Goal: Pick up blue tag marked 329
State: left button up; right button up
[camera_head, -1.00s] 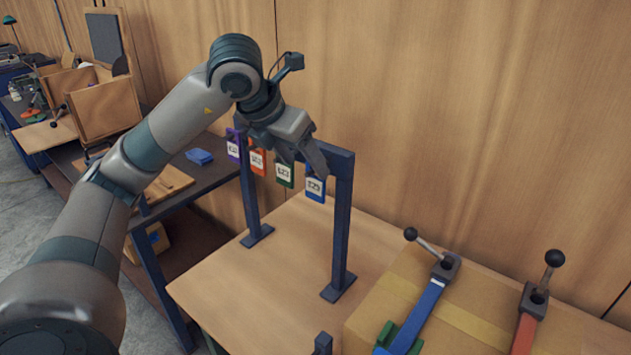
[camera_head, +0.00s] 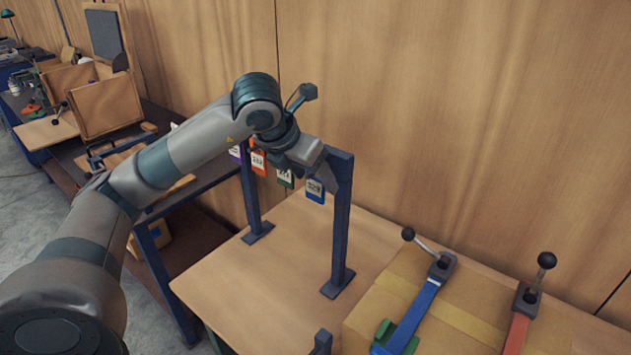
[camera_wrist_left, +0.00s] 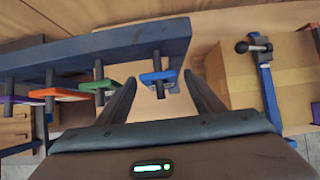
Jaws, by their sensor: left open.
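Several tags hang in a row from a dark blue rack (camera_head: 341,225) on the wooden table. The blue tag (camera_head: 316,190) hangs at the right end; its printed number is small, apparently 329. Beside it hang a green tag (camera_head: 285,178), an orange tag (camera_head: 259,162) and a purple tag (camera_head: 236,153). My left gripper (camera_head: 327,175) is open at the blue tag, partly covering it in the head view. In the left wrist view the blue tag (camera_wrist_left: 158,76) lies between and just beyond the open fingers of my left gripper (camera_wrist_left: 160,85). My right gripper is not in view.
A cardboard box (camera_head: 440,310) with a blue-handled clamp (camera_head: 425,300) and a red-handled clamp (camera_head: 520,325) stands at the right. The rack's top bar and posts are close to my left gripper. The table between rack and box is clear.

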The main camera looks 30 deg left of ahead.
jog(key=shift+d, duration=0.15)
pick_arm(q)
jog(key=c, duration=1.1)
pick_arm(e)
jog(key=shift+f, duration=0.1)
